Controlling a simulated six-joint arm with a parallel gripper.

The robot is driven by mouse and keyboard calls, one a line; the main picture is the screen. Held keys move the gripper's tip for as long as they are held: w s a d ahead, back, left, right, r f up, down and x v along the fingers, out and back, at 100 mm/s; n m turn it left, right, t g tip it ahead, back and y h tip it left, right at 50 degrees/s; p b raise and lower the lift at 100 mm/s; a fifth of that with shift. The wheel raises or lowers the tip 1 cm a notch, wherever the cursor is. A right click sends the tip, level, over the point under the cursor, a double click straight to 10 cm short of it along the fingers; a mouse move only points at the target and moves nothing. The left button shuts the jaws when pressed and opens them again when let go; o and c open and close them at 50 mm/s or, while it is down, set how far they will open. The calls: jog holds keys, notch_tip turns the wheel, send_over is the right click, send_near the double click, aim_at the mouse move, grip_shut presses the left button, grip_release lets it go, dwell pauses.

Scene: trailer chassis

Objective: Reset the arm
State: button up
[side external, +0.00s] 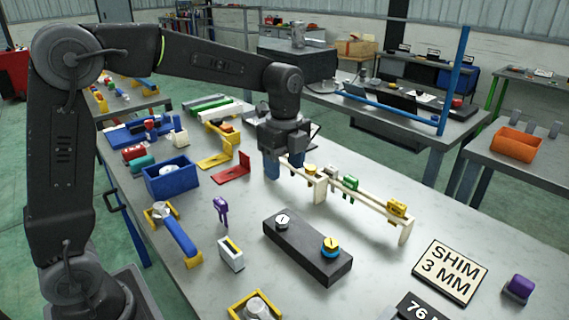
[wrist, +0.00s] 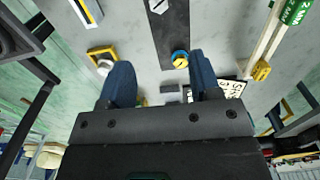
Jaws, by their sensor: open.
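My gripper (side external: 285,166) hangs from my raised, outstretched arm, with its fingers pointing down over the back part of the grey table (side external: 345,240). In the wrist view my gripper (wrist: 160,85) shows two blue fingers spread wide apart, with nothing held between them. In the side view the gripper is close to the left end of a cream rail (side external: 370,203); I cannot tell whether it touches the rail.
The rail carries a yellow clip (side external: 397,208) and a green clip (side external: 350,184). A black block (side external: 307,250) with two round knobs lies in front. A blue bin (side external: 171,179) stands left. A SHIM 3 MM sign (side external: 449,272) lies at right.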

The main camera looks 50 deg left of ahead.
jog(key=s+r+n+t, duration=0.2)
jog(key=s+n+t, duration=0.3)
jog(key=s+n, duration=1.3)
jog(key=s, duration=0.3)
jog(key=shift+d+r+t, duration=0.2)
jog(key=shift+d+t, duration=0.1)
jog(key=shift+d, duration=0.05)
